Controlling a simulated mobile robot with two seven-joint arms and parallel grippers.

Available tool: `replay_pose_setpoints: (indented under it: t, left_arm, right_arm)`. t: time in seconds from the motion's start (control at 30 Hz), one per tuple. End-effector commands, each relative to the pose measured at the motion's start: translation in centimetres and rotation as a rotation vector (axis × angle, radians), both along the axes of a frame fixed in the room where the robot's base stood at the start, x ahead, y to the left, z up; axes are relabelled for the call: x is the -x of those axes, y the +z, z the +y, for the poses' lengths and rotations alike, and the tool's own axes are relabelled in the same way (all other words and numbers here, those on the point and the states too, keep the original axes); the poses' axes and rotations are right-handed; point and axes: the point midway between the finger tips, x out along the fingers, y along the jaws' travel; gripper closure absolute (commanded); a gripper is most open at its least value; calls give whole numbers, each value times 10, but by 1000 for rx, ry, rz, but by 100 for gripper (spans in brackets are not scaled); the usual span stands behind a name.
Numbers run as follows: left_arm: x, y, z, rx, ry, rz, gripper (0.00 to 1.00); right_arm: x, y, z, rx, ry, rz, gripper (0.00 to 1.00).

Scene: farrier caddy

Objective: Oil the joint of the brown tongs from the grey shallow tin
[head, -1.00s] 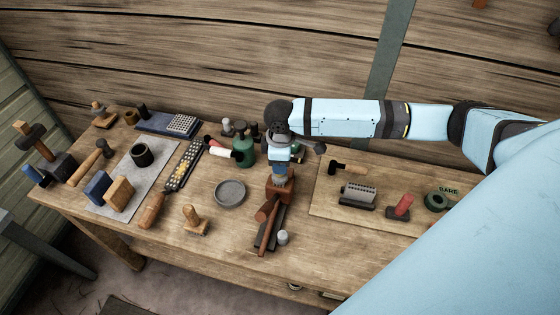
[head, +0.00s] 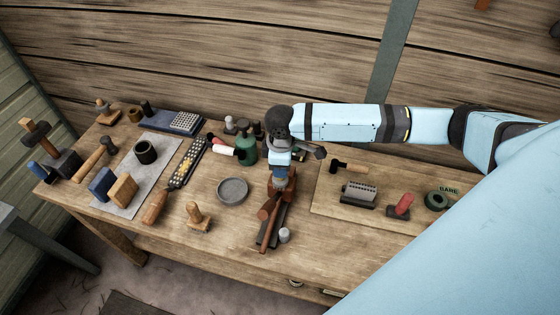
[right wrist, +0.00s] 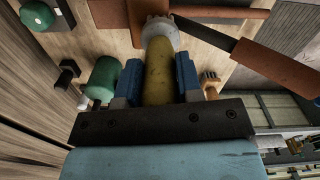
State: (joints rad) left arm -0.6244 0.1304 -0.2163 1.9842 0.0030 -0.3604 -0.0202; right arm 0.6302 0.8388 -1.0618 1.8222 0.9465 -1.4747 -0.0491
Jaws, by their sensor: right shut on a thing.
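My right gripper (head: 280,178) points down over the far end of the brown tongs (head: 266,230). In the right wrist view the gripper (right wrist: 158,70) is shut on a yellow-brown handled dauber (right wrist: 158,58). Its pale, ragged-edged head (right wrist: 160,29) lies across the brown tongs (right wrist: 272,60) near where their arms come together. I cannot tell whether the head touches the joint. The tongs lie on a dark block on the bench. The grey shallow tin (head: 232,190) stands flat to the left of the tongs. My left gripper is not in view.
A green can (head: 247,152) stands behind the tin. A wooden-handled rasp (head: 184,165), a stamp-like wooden piece (head: 198,218) and a small grey cylinder (head: 284,235) are nearby. A board (head: 325,208) with several tools lies right. The bench front is mostly clear.

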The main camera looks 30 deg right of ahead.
Motion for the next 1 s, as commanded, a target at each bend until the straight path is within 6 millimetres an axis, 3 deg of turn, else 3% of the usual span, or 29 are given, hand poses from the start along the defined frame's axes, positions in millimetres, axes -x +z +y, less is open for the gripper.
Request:
replay_pose_setpoints:
  t: [0.2,0.57,1.0]
  left_arm:
    - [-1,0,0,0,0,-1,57]
    - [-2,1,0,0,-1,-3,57]
    - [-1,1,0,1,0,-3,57]
  right_arm:
    - [-10,1,-11,1,-2,-1,100]
    - [-10,1,-12,-1,-1,-1,100]
    - [5,-2,6,-1,2,2,100]
